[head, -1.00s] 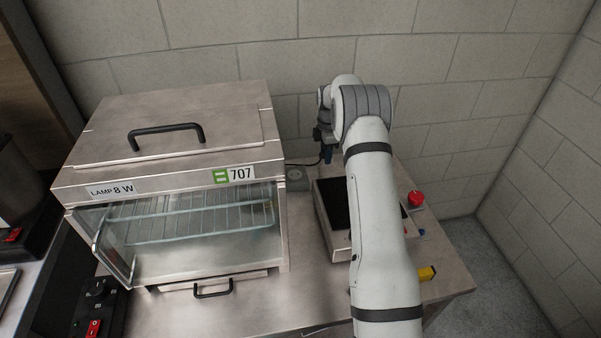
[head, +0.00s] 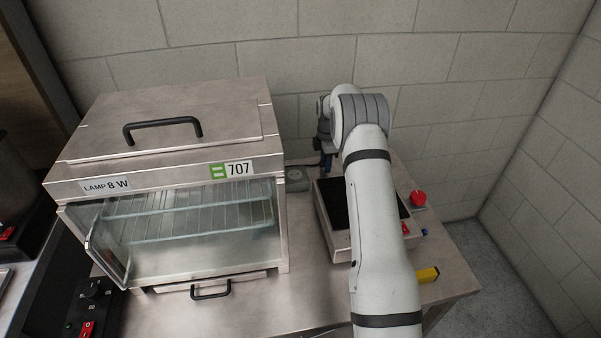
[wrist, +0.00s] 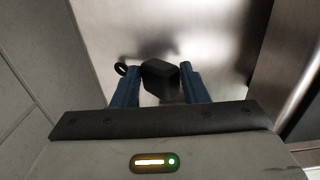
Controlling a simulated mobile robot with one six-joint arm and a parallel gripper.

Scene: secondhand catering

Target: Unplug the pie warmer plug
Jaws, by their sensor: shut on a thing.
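The steel pie warmer (head: 165,170), labelled 707 and LAMP 8 W, stands on the steel table with its glass front showing wire racks. My gripper (head: 327,162) is behind its right side, close to the wall and mostly hidden by my arm. In the wrist view, my gripper (wrist: 159,85) has its two blue fingers on either side of a black plug (wrist: 160,79) and is shut on it. A small black loop (wrist: 121,68) shows beside the left finger. A grey socket box (head: 297,179) sits on the table below and left of the gripper; no plug is clearly visible in it.
A scale-like device with a dark top (head: 334,204) stands under my arm. A red button (head: 418,198) and a yellow block (head: 428,274) are to the right. A black control box with a red switch (head: 88,328) is at front left. The block wall is close behind.

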